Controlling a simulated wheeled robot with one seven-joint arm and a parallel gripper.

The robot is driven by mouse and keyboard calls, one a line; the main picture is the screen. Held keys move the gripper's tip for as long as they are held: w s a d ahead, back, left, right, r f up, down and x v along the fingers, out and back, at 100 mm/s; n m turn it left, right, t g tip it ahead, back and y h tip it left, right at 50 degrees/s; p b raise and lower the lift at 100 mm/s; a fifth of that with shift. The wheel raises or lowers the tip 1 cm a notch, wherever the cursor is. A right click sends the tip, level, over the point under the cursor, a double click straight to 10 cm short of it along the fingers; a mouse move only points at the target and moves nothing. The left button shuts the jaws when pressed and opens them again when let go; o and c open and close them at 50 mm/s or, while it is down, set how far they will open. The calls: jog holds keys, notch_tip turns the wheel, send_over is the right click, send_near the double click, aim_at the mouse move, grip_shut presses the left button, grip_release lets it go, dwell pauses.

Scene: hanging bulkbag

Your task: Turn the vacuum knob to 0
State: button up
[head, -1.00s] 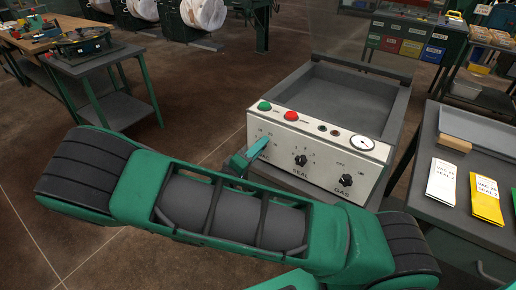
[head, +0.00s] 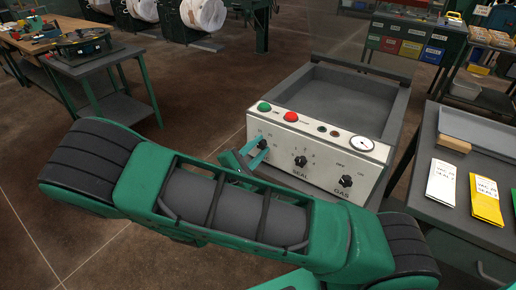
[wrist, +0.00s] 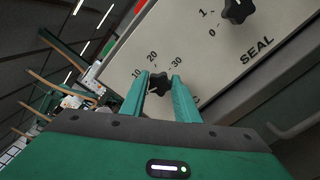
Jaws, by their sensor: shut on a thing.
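The vacuum knob (wrist: 158,82) is a small black knob on the pale front panel (head: 318,160) of the vacuum sealer. In the wrist view the marks 10, 20 and 30 show around it; its 0 mark is not clearly seen. My gripper (wrist: 164,90) has its two green fingers on either side of the knob and is shut on it. In the head view my gripper (head: 258,153) is at the panel's left end and partly covers the knob. Which mark the knob points to, I cannot tell.
The SEAL knob (head: 301,161) and GAS knob (head: 345,181) are to the right on the same panel. A green button (head: 264,106), a red button (head: 291,117) and a gauge (head: 362,143) sit above. A side table (head: 430,190) with white and yellow packets stands at right.

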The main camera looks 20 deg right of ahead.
jog(key=shift+w+a+f+n, duration=0.1)
jog(key=shift+a+n, duration=0.05)
jog(key=shift+n, duration=0.8)
jog(key=shift+a+n, duration=0.1)
jog(key=shift+n, duration=0.85)
jog(key=o, duration=1)
jog(key=shift+o, duration=0.2)
jog(key=shift+d, duration=0.1)
jog(key=v, duration=1.1)
